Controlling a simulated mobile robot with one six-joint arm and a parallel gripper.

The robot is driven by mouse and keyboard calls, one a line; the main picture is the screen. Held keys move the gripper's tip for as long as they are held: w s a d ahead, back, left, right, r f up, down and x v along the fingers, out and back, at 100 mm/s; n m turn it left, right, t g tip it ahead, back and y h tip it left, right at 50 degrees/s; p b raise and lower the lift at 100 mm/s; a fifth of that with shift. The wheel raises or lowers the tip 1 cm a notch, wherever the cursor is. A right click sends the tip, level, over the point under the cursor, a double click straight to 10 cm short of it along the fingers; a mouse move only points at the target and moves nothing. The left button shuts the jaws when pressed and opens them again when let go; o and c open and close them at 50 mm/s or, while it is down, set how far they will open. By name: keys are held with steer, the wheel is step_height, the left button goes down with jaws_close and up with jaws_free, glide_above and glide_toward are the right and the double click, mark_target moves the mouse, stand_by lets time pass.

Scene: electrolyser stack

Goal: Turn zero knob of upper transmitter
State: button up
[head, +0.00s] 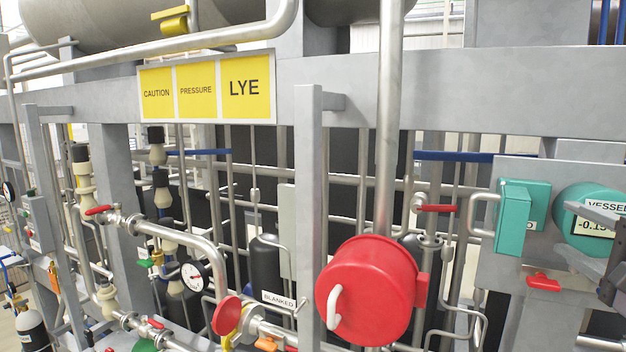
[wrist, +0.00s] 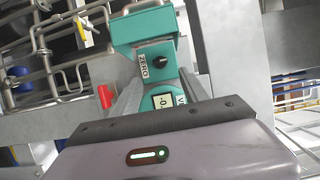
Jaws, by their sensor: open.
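The teal transmitter housing (head: 572,212) is at the right of the head view, with a partly covered VESSEL display reading about -0.15. A teal box (head: 513,217) sits left of it; it also shows in the wrist view (wrist: 150,32). The small black zero knob (wrist: 160,62) shows beside a ZERO label (wrist: 144,66) in the wrist view. In the head view the knob is hidden, and only the label's end shows. My gripper (head: 569,229) is open and empty in front of the housing. In the wrist view its fingers (wrist: 160,84) flank the display, just short of the knob.
A red valve handle (head: 543,283) sits below the transmitter; another red handle (head: 435,208) is up to the left. A large red round cover (head: 368,291) and a grey upright post (head: 309,200) stand left. Pipes run close around the grey panel (head: 500,275).

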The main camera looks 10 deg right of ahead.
steer(key=w, duration=0.3)
steer(key=w+d+p, duration=0.1)
steer(key=w, duration=0.2)
steer(key=w+p, duration=0.1)
steer(key=w, duration=0.3)
steer(key=shift+d, duration=0.35)
steer(key=shift+s+a, duration=0.1)
steer(key=shift+s, duration=0.05)
steer(key=shift+c, duration=1.1)
steer(key=shift+f, duration=0.1)
jaws_close()
